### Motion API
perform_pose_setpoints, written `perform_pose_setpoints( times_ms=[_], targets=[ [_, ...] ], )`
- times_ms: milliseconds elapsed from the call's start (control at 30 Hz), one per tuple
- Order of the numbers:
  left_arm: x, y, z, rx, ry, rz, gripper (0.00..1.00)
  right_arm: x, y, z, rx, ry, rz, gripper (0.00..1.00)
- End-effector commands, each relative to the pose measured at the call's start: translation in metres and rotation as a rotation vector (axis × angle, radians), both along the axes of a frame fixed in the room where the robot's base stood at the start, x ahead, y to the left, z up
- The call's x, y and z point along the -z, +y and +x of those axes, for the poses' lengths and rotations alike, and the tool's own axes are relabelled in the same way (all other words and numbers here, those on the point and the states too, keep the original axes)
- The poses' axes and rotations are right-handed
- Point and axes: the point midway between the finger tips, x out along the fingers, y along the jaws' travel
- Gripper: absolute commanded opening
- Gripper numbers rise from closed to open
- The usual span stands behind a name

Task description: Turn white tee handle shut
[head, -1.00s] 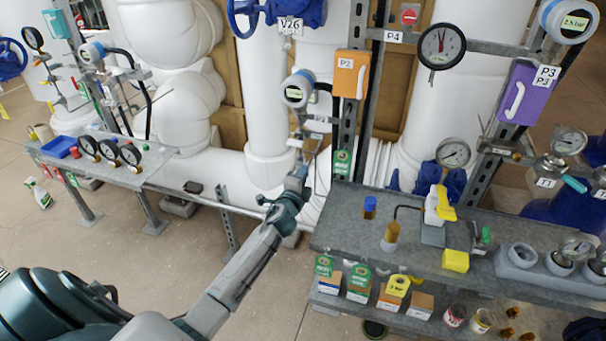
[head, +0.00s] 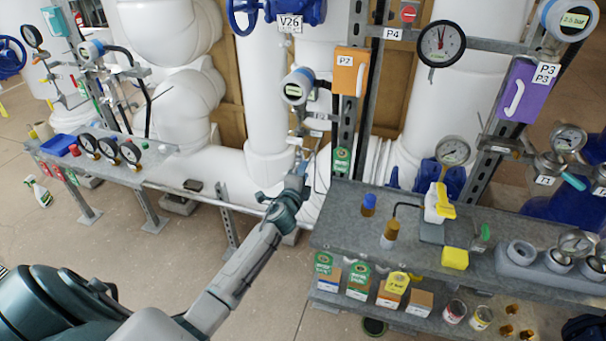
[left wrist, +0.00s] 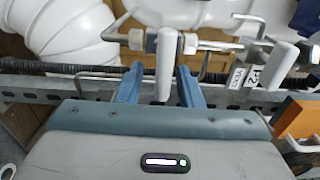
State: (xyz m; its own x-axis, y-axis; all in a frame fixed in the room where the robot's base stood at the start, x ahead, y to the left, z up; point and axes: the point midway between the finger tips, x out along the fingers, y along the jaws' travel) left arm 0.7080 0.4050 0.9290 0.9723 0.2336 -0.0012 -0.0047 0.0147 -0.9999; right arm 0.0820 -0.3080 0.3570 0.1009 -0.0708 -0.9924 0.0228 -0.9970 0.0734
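The white tee handle (left wrist: 165,62) sits on a metal valve fitting in front of the white pipes. In the left wrist view its bar points down the picture, and its lower end lies between the two blue fingers of my left gripper (left wrist: 160,88). Gaps show on both sides of the bar, so the gripper is open and not closed on it. In the head view my left gripper (head: 301,168) is up at the fitting below the round digital gauge (head: 298,86), small and partly hidden by its own wrist. My right gripper is not in view.
An orange P2 box (head: 350,72) hangs on the steel post right of my left gripper. A grey shelf (head: 340,212) with bottles and boxes stands at the right. In the left wrist view a slotted rail (left wrist: 50,90) and thin bent rods run close by the fingers.

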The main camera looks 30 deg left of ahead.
Motion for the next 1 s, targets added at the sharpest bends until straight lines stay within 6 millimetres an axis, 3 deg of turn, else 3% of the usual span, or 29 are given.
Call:
perform_pose_setpoints(
  times_ms=[167,633,1000],
  targets=[
    [0.001,-0.002,-0.01,0.0,0.0,0.001,0.33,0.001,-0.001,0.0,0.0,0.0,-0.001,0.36],
    [0.003,-0.022,-0.092,0.001,0.001,0.0,0.33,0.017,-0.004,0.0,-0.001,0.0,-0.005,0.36],
    [0.0,-0.026,-0.105,0.0,0.001,0.0,0.33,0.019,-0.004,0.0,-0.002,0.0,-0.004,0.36]
  ],
)
